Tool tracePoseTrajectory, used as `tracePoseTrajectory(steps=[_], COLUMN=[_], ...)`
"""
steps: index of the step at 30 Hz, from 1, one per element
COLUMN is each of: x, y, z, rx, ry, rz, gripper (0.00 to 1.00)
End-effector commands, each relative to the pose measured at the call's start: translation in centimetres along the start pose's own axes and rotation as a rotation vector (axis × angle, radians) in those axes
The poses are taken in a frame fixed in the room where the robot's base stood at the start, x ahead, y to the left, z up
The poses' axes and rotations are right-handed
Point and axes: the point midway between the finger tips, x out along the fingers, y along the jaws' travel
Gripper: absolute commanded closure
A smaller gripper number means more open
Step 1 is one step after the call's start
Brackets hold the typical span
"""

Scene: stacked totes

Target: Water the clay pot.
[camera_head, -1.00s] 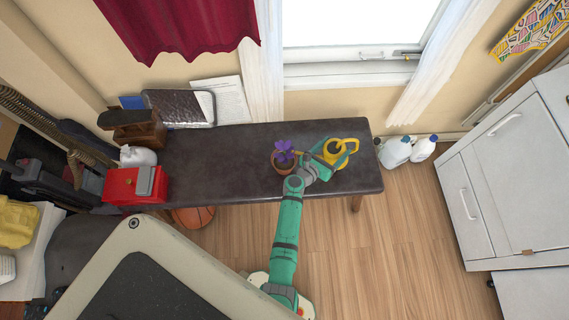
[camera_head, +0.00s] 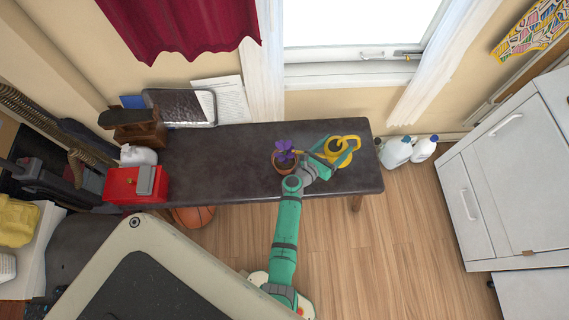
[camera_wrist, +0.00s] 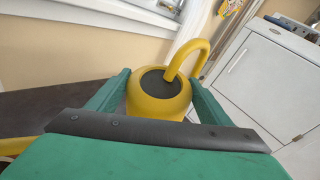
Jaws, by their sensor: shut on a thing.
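The clay pot (camera_head: 284,168) stands upright on the dark bench, with a purple-flowered plant (camera_head: 285,151) in it. A yellow watering can (camera_head: 345,158) is just right of the pot, its spout side toward the plant. My gripper (camera_head: 339,158) is shut on the can's body, with one green finger on each side. In the wrist view the can (camera_wrist: 158,103) sits between the fingers, its round dark top opening and curved handle showing. The head view does not show clearly whether the can touches the bench. The can's lower part is hidden by my gripper.
The dark bench (camera_head: 225,160) has free room left of the pot. A red box (camera_head: 120,185), a white container (camera_head: 138,156) and a foil-like tray (camera_head: 180,107) are at its left end. White bottles (camera_head: 396,151) stand on the floor right of the bench.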

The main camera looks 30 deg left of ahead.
Motion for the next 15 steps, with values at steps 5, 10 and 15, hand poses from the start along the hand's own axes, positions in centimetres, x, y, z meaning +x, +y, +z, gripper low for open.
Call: tracePoseTrajectory(steps=[5, 10, 15], x=[0.1, 0.0, -0.2], y=[0.0, -0.1, -0.2], z=[0.3, 0.7, 1.4], rx=[0.000, -0.019, -0.048], ry=[-0.005, -0.023, -0.052], rz=[-0.002, -0.008, -0.021], gripper=[0.58, 0.58, 0.58])
